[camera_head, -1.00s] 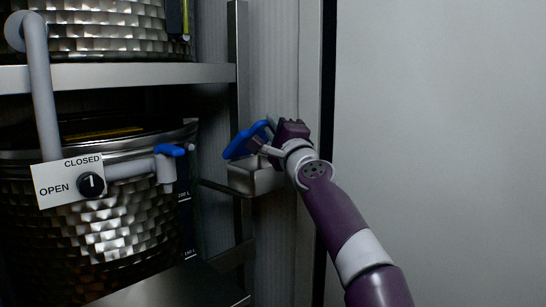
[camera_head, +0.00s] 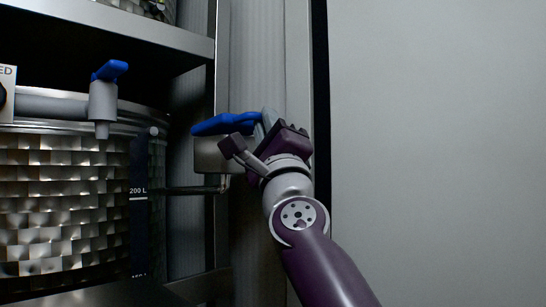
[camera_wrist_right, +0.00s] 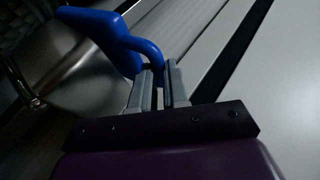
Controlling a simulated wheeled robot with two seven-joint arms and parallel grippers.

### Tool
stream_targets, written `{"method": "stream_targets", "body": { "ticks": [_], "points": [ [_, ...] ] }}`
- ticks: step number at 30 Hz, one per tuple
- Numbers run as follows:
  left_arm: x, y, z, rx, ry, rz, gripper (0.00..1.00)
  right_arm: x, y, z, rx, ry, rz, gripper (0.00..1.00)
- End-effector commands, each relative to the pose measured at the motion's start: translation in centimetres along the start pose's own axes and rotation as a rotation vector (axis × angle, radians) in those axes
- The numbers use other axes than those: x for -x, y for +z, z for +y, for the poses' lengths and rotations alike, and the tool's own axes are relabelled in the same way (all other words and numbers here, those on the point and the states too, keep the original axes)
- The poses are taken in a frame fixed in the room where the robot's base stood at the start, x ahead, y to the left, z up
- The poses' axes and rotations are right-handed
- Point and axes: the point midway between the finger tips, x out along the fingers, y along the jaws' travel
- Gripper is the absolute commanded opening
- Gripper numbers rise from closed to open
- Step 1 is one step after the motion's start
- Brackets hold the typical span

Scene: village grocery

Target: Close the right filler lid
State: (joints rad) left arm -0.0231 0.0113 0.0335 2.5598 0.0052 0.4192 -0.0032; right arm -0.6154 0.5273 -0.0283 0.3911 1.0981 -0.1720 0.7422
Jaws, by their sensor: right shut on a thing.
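A blue part (camera_head: 225,124), which looks like the lid of the filler, sits at the top of a small metal box (camera_head: 210,156). In the head view it looks nearly level. In the right wrist view the blue part (camera_wrist_right: 105,35) is a broad plate with a curved loop. My right gripper (camera_head: 262,125) is at the right end of the blue part. Its two fingers (camera_wrist_right: 156,80) are closed on the blue loop. Whether the blue plate touches the box is unclear. My left gripper is not in view.
A hammered metal tank (camera_head: 65,195) stands at left under a metal shelf (camera_head: 120,28). A grey wall panel (camera_head: 430,120) fills the right side.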

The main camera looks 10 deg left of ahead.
Motion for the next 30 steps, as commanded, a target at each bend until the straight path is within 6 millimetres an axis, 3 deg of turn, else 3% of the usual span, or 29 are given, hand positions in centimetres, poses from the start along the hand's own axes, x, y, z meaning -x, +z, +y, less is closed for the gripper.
{"method": "stream_targets", "body": {
  "ticks": [1,27,28,30],
  "points": [
    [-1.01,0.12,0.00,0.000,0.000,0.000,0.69,0.69,-0.29,1.88,-0.002,0.019,0.001,0.00],
    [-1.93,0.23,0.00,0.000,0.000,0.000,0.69,1.35,-0.50,2.60,-0.004,0.019,0.002,0.00],
    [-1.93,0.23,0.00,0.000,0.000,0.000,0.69,1.35,-0.50,2.60,-0.004,0.019,0.002,0.24],
    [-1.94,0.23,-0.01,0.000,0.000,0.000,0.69,1.35,-0.50,2.53,-0.004,0.017,0.002,0.25]
  ]
}}
